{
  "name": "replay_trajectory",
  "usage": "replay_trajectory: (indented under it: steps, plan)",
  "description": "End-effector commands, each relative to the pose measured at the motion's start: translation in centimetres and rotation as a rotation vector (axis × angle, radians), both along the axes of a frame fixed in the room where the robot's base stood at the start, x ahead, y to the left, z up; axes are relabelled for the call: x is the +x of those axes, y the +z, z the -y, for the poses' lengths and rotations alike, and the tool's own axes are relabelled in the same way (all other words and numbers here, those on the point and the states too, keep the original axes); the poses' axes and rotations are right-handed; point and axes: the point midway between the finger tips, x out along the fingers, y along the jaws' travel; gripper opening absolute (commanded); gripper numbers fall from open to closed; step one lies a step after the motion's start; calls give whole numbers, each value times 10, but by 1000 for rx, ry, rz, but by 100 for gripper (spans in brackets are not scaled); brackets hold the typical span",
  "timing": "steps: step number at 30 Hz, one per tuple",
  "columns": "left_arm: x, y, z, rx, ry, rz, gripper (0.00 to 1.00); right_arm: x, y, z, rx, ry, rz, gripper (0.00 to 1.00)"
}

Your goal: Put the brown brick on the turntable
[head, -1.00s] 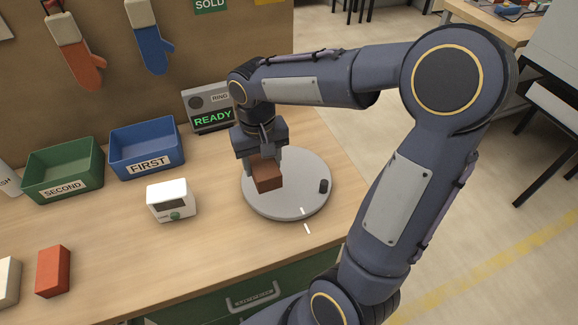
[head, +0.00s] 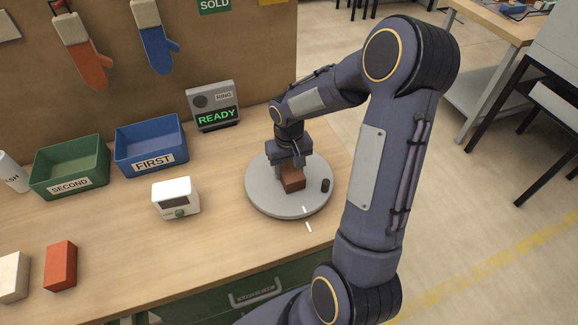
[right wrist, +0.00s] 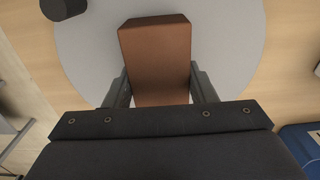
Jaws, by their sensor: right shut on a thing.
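The brown brick (head: 292,180) is between the fingers of my right gripper (head: 289,166), over the middle of the grey round turntable (head: 265,201). The gripper points down and is shut on the brick. In the right wrist view the brick (right wrist: 155,55) sticks out between the two fingers (right wrist: 158,88), with the turntable disc (right wrist: 85,60) behind it. The brick looks to be at or very close to the disc's surface; I cannot tell whether it touches. A dark knob (head: 325,185) stands near the disc's right edge. My left gripper is not in view.
A white device with a green knob (head: 176,198) stands left of the turntable. A blue FIRST bin (head: 151,146), a green SECOND bin (head: 69,167) and a READY display (head: 213,106) stand behind. An orange-red brick (head: 60,266) and a cream brick (head: 12,277) stand front left.

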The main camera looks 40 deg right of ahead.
Motion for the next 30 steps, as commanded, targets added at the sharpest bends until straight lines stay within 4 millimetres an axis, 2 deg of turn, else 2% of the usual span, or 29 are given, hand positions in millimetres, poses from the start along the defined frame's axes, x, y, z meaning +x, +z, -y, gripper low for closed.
replay_trajectory:
  steps: [8, 9, 14, 25, 30]
  plan:
    - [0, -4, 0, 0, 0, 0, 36, 0, -3, 0, -1, -1, 2, 12]
    - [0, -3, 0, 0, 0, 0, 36, 0, -3, 0, 0, -1, 1, 53]
    - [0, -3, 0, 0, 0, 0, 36, 0, -2, 0, 0, -1, 0, 73]
    - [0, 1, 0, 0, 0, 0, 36, 1, 5, 0, -2, -1, 3, 73]
    - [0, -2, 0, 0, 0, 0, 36, 1, 33, 0, -2, -2, 8, 73]
